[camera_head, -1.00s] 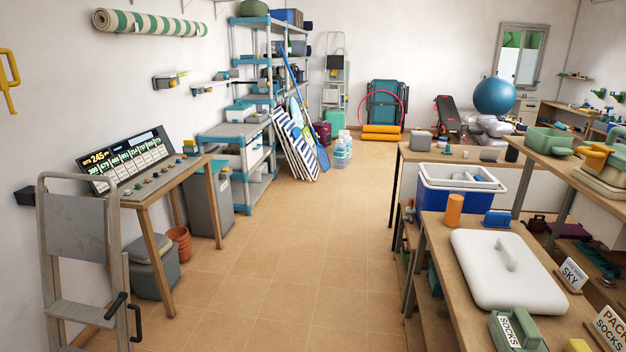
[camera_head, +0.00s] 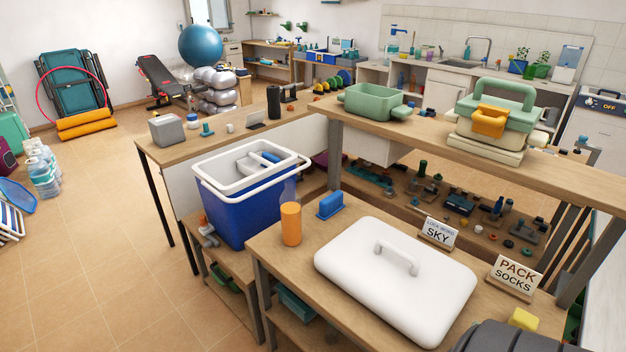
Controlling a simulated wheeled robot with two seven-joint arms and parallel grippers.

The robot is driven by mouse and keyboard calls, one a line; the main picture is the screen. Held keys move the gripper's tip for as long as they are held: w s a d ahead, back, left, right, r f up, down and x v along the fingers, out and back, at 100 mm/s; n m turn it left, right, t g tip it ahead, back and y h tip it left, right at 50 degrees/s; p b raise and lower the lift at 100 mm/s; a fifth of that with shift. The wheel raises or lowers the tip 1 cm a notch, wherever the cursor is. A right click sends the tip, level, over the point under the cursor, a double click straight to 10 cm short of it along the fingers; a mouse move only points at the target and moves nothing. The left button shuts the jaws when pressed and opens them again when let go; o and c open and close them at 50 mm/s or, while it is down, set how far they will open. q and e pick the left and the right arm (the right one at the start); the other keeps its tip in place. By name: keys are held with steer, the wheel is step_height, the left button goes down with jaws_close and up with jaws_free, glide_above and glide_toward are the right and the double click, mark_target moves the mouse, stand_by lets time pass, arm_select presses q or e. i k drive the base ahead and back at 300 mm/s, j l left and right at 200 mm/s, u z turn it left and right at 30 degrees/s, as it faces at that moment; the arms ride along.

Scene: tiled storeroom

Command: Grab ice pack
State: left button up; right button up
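Another small blue piece (camera_head: 269,157) shows in the cooler's white upper tray; I cannot tell which blue piece is the ice pack. The white cooler lid (camera_head: 397,278) with a handle lies flat on the near table.
Signs reading "SKY" (camera_head: 438,233) and "PACK SOCKS" (camera_head: 515,278) stand right of the lid. A green bin (camera_head: 376,102) and a green-and-cream case (camera_head: 495,118) sit on the raised shelf behind.

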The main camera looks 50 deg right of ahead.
mark_target(331, 205)
steer(key=i+z, duration=0.1)
steer(key=i, duration=0.6)
steer(key=i+j+z, duration=0.1)
steer(key=i, duration=0.55)
